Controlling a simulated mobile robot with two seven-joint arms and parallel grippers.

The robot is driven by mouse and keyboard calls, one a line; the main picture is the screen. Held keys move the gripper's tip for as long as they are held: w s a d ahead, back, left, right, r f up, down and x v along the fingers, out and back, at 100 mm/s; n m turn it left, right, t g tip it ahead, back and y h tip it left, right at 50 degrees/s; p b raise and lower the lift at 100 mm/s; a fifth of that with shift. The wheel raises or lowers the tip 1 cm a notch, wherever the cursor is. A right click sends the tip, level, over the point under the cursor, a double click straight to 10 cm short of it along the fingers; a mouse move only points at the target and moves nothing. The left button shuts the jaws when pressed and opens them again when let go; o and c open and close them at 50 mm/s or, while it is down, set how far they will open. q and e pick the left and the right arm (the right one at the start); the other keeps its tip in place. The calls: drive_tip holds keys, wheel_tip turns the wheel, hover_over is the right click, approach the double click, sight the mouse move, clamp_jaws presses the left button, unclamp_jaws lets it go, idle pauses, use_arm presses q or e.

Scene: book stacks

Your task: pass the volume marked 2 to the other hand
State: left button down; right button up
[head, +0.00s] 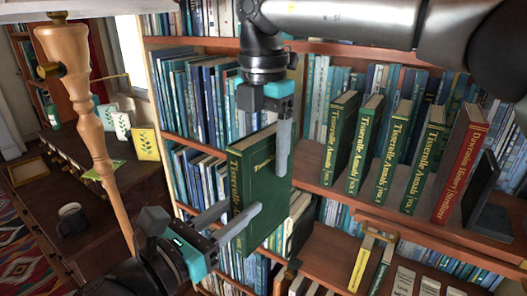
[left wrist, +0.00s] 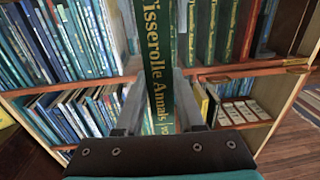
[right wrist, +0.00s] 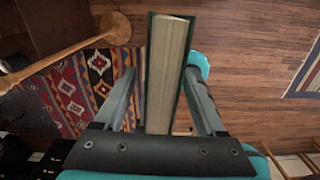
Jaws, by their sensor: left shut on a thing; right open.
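A green book with gold "Tisserolle Annals" lettering (head: 265,188) is held upright in front of the shelves. Its spine (left wrist: 158,65) faces my left wrist camera; its volume number is not readable. My left gripper (head: 242,207) is shut on the lower spine side, one finger on each cover. My right gripper (head: 264,148) reaches down from above, open. In the right wrist view the book's page edge (right wrist: 166,75) stands between the right fingers (right wrist: 164,85), with a gap visible on the left side and the right finger close to the cover.
Several matching green volumes (head: 368,140) and a red book (head: 461,165) stand on the shelf at right, beside a dark bookend (head: 482,188). A wooden lamp post (head: 88,110) and a desk with a mug (head: 72,218) are at left.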

use_arm(q)
drive_tip(key=shift+r, duration=0.15)
use_arm(e)
clamp_jaws()
idle(0.5)
use_arm(q)
drive_tip(key=shift+s+d, duration=0.1)
idle(0.7)
drive_tip(key=shift+c, duration=2.2)
unclamp_jaws()
use_arm(e)
drive_tip(key=shift+r, duration=0.1)
